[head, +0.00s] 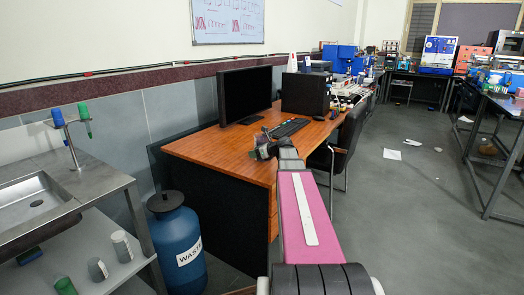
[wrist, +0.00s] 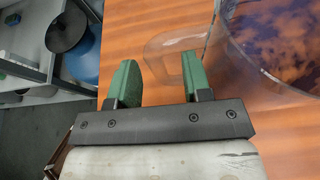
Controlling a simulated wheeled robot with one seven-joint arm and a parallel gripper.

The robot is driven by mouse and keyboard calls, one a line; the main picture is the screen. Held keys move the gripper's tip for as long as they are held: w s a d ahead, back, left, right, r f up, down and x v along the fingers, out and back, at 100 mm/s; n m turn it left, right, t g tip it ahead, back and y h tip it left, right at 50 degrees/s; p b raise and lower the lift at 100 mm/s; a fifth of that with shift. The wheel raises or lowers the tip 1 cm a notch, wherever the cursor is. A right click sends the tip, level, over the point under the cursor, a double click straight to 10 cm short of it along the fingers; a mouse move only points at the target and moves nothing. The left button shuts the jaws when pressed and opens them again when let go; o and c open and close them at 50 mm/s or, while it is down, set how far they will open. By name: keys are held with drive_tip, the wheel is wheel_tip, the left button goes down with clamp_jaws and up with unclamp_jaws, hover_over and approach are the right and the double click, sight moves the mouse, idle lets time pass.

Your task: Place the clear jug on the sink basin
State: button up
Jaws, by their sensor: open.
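The clear jug (wrist: 262,45) stands on the wooden desk at the upper right of the wrist view, cut off by the frame edge. Its transparent handle (wrist: 165,45) sticks out to the left, in front of my fingertips. My gripper (wrist: 158,75) is open, with two green fingers and nothing held. The handle overlaps the right finger in the picture; I cannot tell whether they touch. In the head view my gripper (head: 266,147) is over the desk's front part, and the jug is not distinguishable there. The metal sink basin (head: 28,206) is at the left and looks empty.
The desk (head: 205,150) holds a monitor (head: 245,95) and keyboard (head: 290,128). A blue waste bin (head: 178,245) stands between desk and sink. A tap (head: 68,135) rises beside the basin. Cups (head: 121,246) sit on the shelf below. A chair (head: 343,150) is right of the desk.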

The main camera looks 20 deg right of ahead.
drive_tip(key=shift+w+a+f, duration=0.25)
drive_tip(key=shift+w+a, duration=0.1)
drive_tip(key=shift+w, duration=0.1)
clamp_jaws()
drive_tip(key=shift+r, duration=0.1)
